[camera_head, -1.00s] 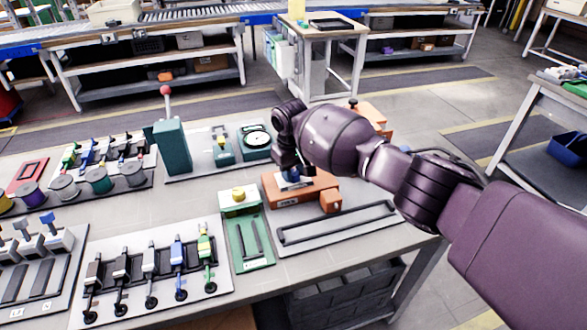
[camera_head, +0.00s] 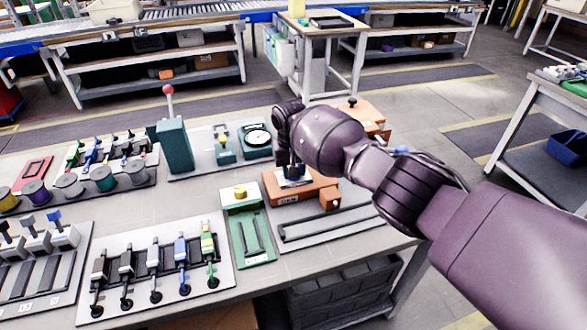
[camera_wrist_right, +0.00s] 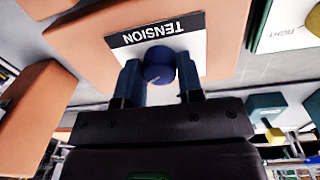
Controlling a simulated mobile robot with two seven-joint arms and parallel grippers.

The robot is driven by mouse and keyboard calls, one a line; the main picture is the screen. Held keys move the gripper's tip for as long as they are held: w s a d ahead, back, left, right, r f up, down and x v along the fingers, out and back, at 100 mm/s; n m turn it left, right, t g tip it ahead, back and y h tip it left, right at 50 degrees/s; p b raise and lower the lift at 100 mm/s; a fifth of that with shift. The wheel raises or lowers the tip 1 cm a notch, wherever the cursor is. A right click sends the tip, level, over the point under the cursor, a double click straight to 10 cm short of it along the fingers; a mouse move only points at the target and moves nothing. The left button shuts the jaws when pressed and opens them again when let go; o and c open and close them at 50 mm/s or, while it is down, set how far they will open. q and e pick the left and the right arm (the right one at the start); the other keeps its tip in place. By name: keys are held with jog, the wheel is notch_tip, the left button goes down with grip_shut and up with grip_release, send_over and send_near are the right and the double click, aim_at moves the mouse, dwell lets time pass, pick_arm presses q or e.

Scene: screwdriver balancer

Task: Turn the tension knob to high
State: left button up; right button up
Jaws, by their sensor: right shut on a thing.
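The tension knob (camera_wrist_right: 158,65) is a dark blue round knob on an orange box. In the right wrist view it stands in front of a white label (camera_wrist_right: 195,45) reading TENSION, which appears upside down. My right gripper (camera_wrist_right: 160,85) is shut on the knob, with one finger on each side of it. In the head view the orange box (camera_head: 318,189) sits on the workbench, and my right gripper (camera_head: 293,178) reaches down onto its top from above. The knob itself is mostly hidden by the gripper there. My left gripper is not in view.
A green stand with a yellow knob (camera_head: 240,192) is left of the orange box. The bench has some bare surface between boards.

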jog(key=o, duration=0.9)
jog(key=shift+r, duration=0.25)
pick_arm(q)
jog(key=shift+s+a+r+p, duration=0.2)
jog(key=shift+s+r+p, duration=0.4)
jog(key=shift+p, duration=0.65)
pick_arm(e)
jog(key=r, duration=1)
jog(key=shift+a+r, duration=0.15)
jog(key=shift+a, duration=0.1)
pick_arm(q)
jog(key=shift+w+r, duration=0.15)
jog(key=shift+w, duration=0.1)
